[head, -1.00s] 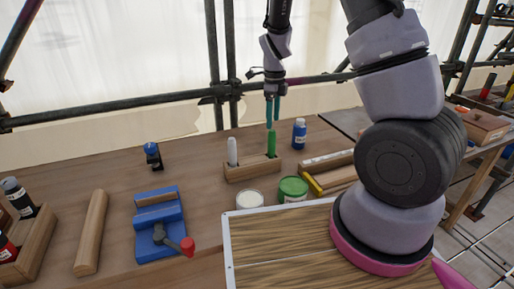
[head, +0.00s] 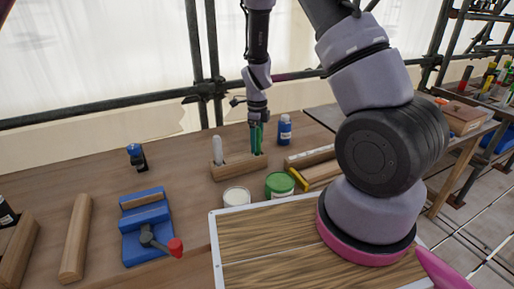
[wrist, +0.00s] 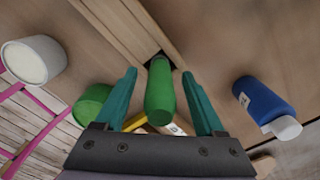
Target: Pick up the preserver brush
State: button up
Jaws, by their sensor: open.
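The preserver brush appears to be the green handle (wrist: 160,92) standing upright in a wooden holder (head: 232,170); its lower end is hidden in the holder. The holder's edge also shows in the wrist view (wrist: 112,22). My gripper (wrist: 162,88) is open, its two teal fingers on either side of the green handle, with a visible gap on each side. In the head view my gripper (head: 257,136) is over the holder's right end, and its fingers overlap the green handle.
A pale handle (head: 217,147) stands in the holder's left end. A blue bottle (head: 285,131) is close on the right. A white tub (head: 236,196) and a green tin (head: 280,186) stand in front. A blue vise (head: 147,225) is at left.

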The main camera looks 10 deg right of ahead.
grip_shut()
notch_tip(320, 180, up, 10)
jog(key=shift+r, duration=0.1)
dwell(0.5)
